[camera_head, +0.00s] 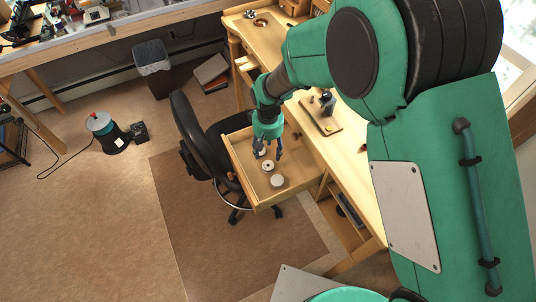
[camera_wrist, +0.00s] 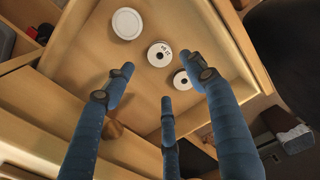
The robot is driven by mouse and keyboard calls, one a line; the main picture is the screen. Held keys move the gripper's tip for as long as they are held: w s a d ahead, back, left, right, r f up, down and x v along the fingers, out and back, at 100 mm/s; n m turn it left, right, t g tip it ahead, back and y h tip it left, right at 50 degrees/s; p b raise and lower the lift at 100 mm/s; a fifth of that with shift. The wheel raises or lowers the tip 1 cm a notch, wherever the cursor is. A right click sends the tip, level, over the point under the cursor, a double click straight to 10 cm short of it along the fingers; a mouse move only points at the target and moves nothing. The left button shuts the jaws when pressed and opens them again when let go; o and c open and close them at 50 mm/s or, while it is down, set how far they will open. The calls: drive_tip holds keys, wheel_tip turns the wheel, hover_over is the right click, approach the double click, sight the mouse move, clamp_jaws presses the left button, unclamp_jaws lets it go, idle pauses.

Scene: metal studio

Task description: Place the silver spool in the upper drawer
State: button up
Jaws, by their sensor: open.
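An open wooden drawer (camera_head: 241,166) sticks out from the workbench; its side wall also shows in the wrist view (camera_wrist: 238,38). In it lie a plain white disc (camera_wrist: 127,23), a pale spool with a dark hole and markings (camera_wrist: 160,54), and another pale spool (camera_wrist: 183,79) close beside it. The disc (camera_head: 277,181) and one spool (camera_head: 267,166) also show in the head view. I cannot tell which spool is the silver one. My gripper (camera_head: 267,156) points down over the drawer, open and empty; its three spread blue fingers (camera_wrist: 165,82) show in the wrist view.
A black office chair (camera_head: 198,135) stands close against the drawer's left side. The bench top (camera_head: 325,160) lies to its right, with a small board carrying items (camera_head: 322,116). The rug (camera_head: 195,240) before the drawer is mostly clear.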

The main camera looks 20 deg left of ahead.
drive_tip(key=shift+r, duration=1.3)
drive_tip(key=s+d+r+m+t+y, duration=0.15)
drive_tip(key=d+r+m, duration=0.25)
drive_tip(key=d+r, duration=1.85)
drive_tip(key=s+d+r+m+t, duration=0.2)
drive_tip(key=s+d+r, duration=0.4)
drive_tip(key=s+d, duration=0.3)
drive_tip(key=s+d+r+m+t+h, duration=0.1)
drive_tip(key=s+d+r+m+t, duration=0.1)
drive_tip(key=s+d+r, duration=0.4)
drive_tip(key=s+d, duration=0.2)
drive_tip(key=s, duration=0.2)
drive_tip(key=shift+d+r+m, duration=0.2)
drive_tip(key=shift+d+m, duration=0.2)
drive_tip(key=shift+h, duration=0.25)
